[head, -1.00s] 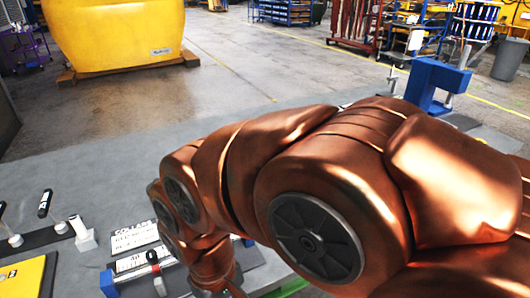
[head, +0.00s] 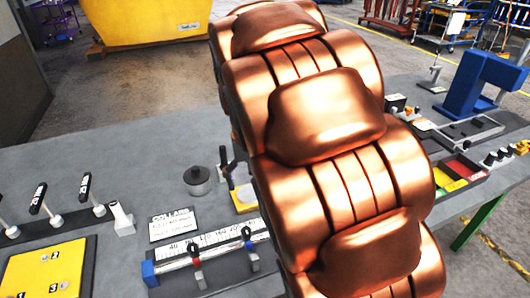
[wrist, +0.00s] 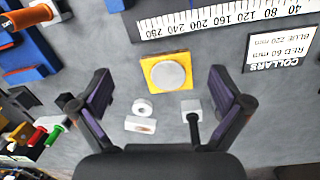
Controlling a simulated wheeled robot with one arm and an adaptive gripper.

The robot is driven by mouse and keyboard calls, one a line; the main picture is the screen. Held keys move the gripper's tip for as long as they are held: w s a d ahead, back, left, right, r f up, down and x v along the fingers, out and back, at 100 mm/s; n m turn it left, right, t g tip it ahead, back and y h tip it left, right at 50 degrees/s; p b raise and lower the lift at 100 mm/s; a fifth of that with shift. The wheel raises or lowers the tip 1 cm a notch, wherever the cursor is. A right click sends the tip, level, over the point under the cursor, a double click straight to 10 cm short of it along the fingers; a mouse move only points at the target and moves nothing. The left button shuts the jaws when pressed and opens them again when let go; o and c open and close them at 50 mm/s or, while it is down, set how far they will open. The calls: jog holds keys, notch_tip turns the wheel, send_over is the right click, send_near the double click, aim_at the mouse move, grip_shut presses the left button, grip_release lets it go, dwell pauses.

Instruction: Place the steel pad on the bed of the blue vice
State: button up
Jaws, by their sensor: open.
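In the wrist view a round pale steel disc, which looks like the steel pad (wrist: 168,74), lies on a yellow square plate (wrist: 146,67). My gripper (wrist: 160,80) is open and empty, with its two dark fingers apart on either side of the disc in the picture. Its height above the disc is hard to judge. A blue body that may be the blue vice (wrist: 32,60) shows at the upper left of the wrist view; its bed cannot be made out.
A white ruler (wrist: 225,18) and a collars card (wrist: 283,48) lie close by. A small white ring (wrist: 142,107), a white block (wrist: 140,125) and a grey block with a black rod (wrist: 191,108) stand near the plate. A blue arched frame (head: 483,82) stands at the right.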

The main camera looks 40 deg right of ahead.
jog(key=w+d+f+p, duration=0.1)
jog(key=w+d, duration=0.4)
jog(key=w, duration=0.1)
jog(key=w+d+f+m+p, duration=0.1)
jog(key=w+d+f, duration=0.1)
jog(key=w+d, duration=0.4)
jog(key=w+d+f+m+p, duration=0.1)
jog(key=w+d, duration=0.5)
jog(key=w, duration=0.1)
jog(key=shift+w+d+f+t, duration=0.15)
jog(key=shift+w+d+t, duration=0.1)
jog(key=shift+w+t, duration=0.15)
jog(key=shift+w+d+f, duration=0.4)
jog(key=shift+w+f, duration=0.05)
jog(key=shift+f, duration=0.05)
jog(key=shift+w+d+f+p, duration=0.1)
jog(key=shift+f+p, duration=0.85)
jog(key=shift+f, duration=0.95)
jog(key=shift+d+f+p, duration=0.1)
jog(key=shift+f+p, duration=0.85)
jog(key=shift+f, duration=0.9)
jog(key=c, duration=1.3)
jog(key=shift+c, duration=0.5)
jog(key=shift+r, duration=0.1)
